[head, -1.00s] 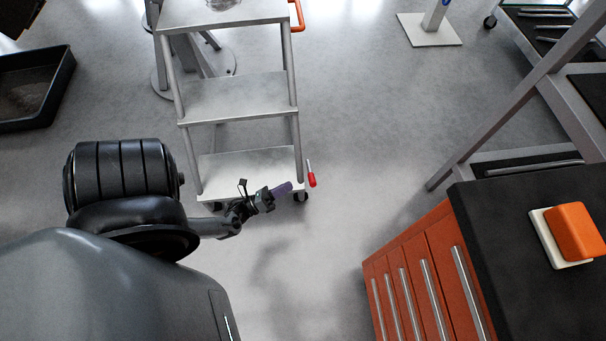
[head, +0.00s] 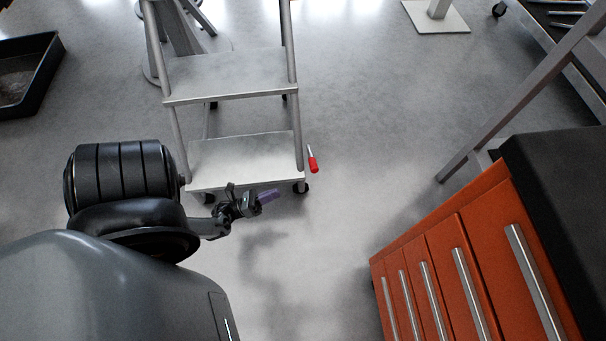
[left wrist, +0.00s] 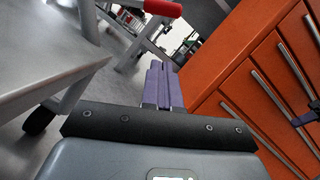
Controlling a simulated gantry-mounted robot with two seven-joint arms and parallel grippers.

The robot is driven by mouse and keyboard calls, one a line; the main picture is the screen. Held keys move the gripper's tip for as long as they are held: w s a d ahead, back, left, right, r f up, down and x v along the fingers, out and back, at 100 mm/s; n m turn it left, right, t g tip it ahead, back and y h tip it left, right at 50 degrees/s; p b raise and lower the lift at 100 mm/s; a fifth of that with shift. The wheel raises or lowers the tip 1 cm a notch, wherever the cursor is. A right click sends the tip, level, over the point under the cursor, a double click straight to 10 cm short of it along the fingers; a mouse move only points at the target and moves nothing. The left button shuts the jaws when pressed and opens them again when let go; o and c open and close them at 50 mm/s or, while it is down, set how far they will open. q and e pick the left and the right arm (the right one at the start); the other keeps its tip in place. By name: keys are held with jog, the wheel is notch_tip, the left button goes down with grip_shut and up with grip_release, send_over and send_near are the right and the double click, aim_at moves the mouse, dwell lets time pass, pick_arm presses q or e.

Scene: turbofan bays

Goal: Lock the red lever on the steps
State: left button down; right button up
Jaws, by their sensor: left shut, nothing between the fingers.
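The steps (head: 240,160) are grey metal with flat treads and small black castors. The red lever (head: 313,163) is at the right side of the lowest tread, a pale rod with a red grip at its lower end. The red grip also shows at the top of the left wrist view (left wrist: 162,8). My left gripper (head: 274,195) is shut and empty, with purple fingers, just in front of the bottom tread and to the lower left of the lever, apart from it. Its fingers stand together in the left wrist view (left wrist: 160,85). My right gripper is out of view.
An orange drawer cabinet (head: 440,270) with a dark top stands at the right. A black tray (head: 50,80) lies on the floor at the upper left. Bare floor (head: 340,215) lies between the steps and the cabinet.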

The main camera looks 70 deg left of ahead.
pick_arm(q)
jog(key=b, duration=0.1)
send_near(311, 157)
jog(key=w+d, duration=0.4)
jog(key=d, duration=0.2)
jog(key=shift+w+a+r, duration=0.5)
jog(key=shift+a, duration=0.1)
